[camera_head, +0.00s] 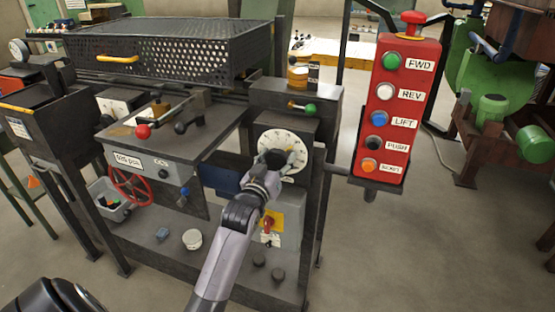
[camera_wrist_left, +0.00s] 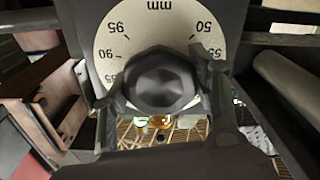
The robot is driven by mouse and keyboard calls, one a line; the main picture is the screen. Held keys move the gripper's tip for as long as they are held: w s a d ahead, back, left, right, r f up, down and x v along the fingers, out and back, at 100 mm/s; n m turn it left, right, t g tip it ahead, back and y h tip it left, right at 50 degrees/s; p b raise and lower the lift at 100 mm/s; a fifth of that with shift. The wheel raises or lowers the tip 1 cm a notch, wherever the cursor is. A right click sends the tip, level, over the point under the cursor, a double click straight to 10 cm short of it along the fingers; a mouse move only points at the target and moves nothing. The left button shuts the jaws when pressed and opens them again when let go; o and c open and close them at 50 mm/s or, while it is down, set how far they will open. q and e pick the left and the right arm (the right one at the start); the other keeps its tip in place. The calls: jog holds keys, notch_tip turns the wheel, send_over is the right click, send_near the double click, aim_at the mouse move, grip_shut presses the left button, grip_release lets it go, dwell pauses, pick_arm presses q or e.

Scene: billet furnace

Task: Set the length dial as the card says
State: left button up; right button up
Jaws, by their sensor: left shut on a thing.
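The length dial (camera_head: 272,137) is a round white face with black marks on the dark front of the machine. In the left wrist view the dial face (camera_wrist_left: 152,28) reads "mm", upside down, with 95 and 50 near the top and 55 at right. A dark faceted knob (camera_wrist_left: 160,78) sits at its middle. My left gripper (camera_head: 274,166) is shut on this knob, one finger on each side, and covers part of the face. The pointer is not clear to me. My right gripper is not in view.
A red pendant (camera_head: 396,110) with several buttons hangs to the right of the dial. A yellow panel with a red switch (camera_head: 268,224) is below my wrist. A red handwheel (camera_head: 132,184) and a green-knobbed lever (camera_head: 309,109) are nearby.

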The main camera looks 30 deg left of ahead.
pick_arm(q)
jog(key=m+p, duration=0.3)
jog(key=shift+r, duration=0.15)
jog(key=m+p, duration=0.2)
jog(key=m, duration=0.3)
jog(key=shift+p, duration=0.4)
jog(key=m+p, duration=0.1)
jog(key=m, duration=0.3)
jog(key=shift+m+p, duration=0.3)
jog(key=shift+p, duration=0.05)
jog(key=m, duration=0.4)
jog(key=shift+p, duration=0.4)
jog(key=shift+m, duration=0.5)
jog(key=shift+f+m, duration=0.2)
jog(key=shift+m, duration=0.1)
